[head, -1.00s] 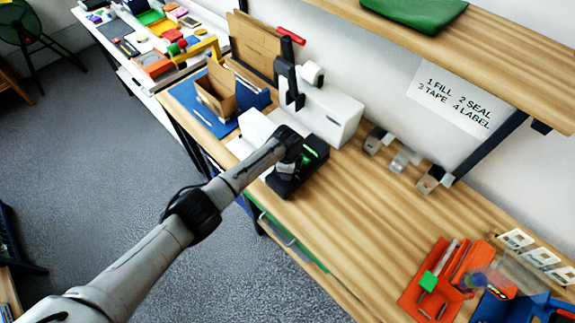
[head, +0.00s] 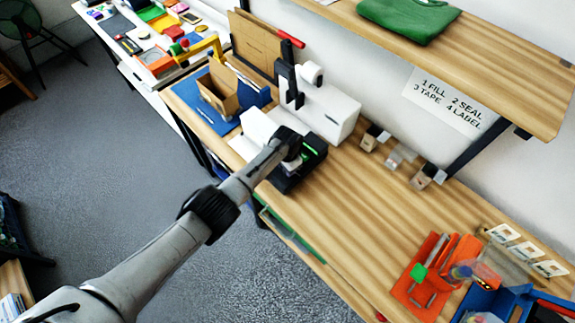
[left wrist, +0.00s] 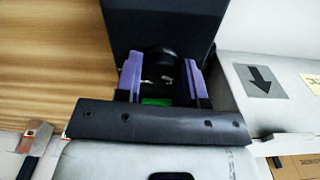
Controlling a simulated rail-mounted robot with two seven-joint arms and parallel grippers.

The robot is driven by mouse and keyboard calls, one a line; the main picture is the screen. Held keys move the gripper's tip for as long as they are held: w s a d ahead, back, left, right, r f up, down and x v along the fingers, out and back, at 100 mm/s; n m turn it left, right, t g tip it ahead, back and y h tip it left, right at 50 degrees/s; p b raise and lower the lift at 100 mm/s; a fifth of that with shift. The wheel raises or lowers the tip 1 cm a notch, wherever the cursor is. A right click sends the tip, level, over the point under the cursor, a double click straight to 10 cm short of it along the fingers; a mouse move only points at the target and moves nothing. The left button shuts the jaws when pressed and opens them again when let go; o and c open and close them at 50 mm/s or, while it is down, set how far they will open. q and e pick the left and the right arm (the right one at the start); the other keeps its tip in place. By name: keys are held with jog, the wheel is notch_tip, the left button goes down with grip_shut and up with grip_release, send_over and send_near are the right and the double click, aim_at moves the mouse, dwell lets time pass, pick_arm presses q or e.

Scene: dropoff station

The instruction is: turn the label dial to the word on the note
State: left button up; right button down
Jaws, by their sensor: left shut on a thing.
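A black device (head: 313,150) with a green lit spot stands on the wooden bench, beside a white machine (head: 330,112). My left gripper (head: 290,158) reaches it from the front. In the left wrist view, the purple-padded fingers of my left gripper (left wrist: 162,82) are shut on a round black dial (left wrist: 160,60) on the black device. A bit of green shows below the dial. The dial's words and pointer cannot be read. A pale yellow note (left wrist: 312,80) shows at the right edge, its lettering cut off. My right gripper is out of view.
A wall sign (head: 443,100) lists fill, seal, tape and label. A cardboard box (head: 218,95) stands on a blue mat at the left. Small blocks (head: 400,157) sit along the wall. An orange tray (head: 423,285) lies at lower right. The middle bench is clear.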

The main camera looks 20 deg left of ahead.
pick_arm(q)
jog(key=shift+n, duration=0.6)
jog(key=o, duration=0.9)
jog(key=shift+r, duration=0.1)
jog(key=shift+r+p, duration=0.4)
jog(key=shift+p, duration=0.05)
notch_tip(320, 180, up, 13)
jog(key=p, duration=0.2)
jog(key=shift+f+n, duration=0.1)
jog(key=shift+n, duration=0.2)
